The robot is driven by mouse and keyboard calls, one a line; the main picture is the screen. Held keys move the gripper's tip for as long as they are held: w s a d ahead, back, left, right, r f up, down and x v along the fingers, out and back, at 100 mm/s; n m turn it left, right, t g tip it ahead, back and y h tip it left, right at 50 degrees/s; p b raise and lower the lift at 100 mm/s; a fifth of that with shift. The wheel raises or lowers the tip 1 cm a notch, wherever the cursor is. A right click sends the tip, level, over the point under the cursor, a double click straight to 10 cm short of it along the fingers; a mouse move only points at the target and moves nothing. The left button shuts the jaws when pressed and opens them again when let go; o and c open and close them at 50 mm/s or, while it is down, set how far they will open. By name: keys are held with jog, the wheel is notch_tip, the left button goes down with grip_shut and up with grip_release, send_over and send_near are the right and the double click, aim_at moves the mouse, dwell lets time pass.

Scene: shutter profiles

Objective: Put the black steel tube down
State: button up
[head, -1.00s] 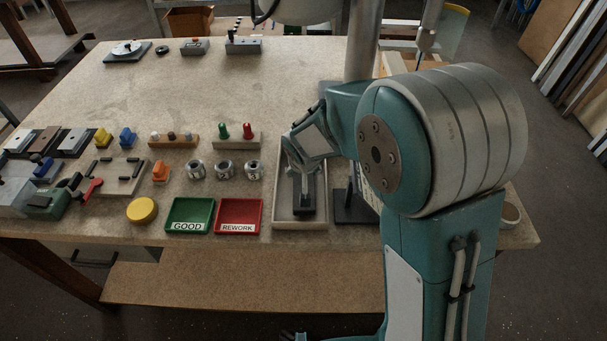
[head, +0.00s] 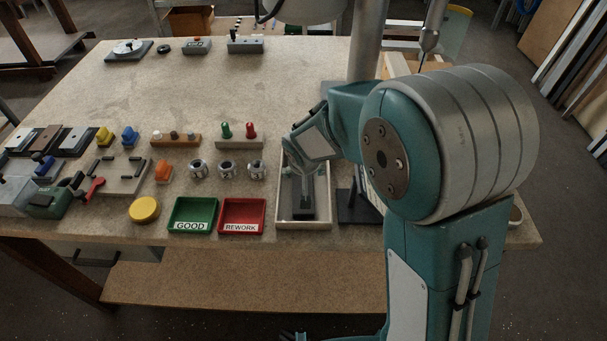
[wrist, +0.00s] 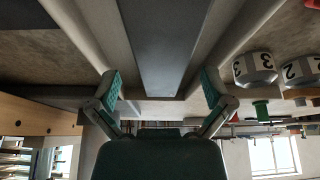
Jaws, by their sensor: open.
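The black steel tube (head: 303,211) lies lengthwise in a shallow light tray (head: 322,222) at the bench's front edge. In the wrist view the tube (wrist: 163,50) is a long dark bar running up the middle of the picture between the pale tray walls. My gripper (head: 304,190) is over the tray, partly hidden by its own wrist in the head view. In the wrist view its two green-padded fingers (wrist: 161,92) stand wide apart, one on each side of the tube's line, with visible gaps. Nothing is held.
A red REWORK tray (head: 242,202) and a green GOOD tray (head: 190,202) stand left of the light tray. Numbered metal cylinders (head: 227,169) sit behind them. A dark stand (head: 355,207) is close on the right.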

jog(key=v, duration=1)
jog(key=s+d+r, duration=0.4)
jog(key=s+d, duration=0.3)
jog(key=s, duration=0.3)
jog(key=s+d+r, duration=0.5)
jog(key=s+d, duration=0.2)
jog(key=s, duration=0.3)
jog(key=shift+s+d+r+m+t, duration=0.2)
jog(key=shift+s+d+m+t, duration=0.1)
jog(key=shift+s+m+t, duration=0.1)
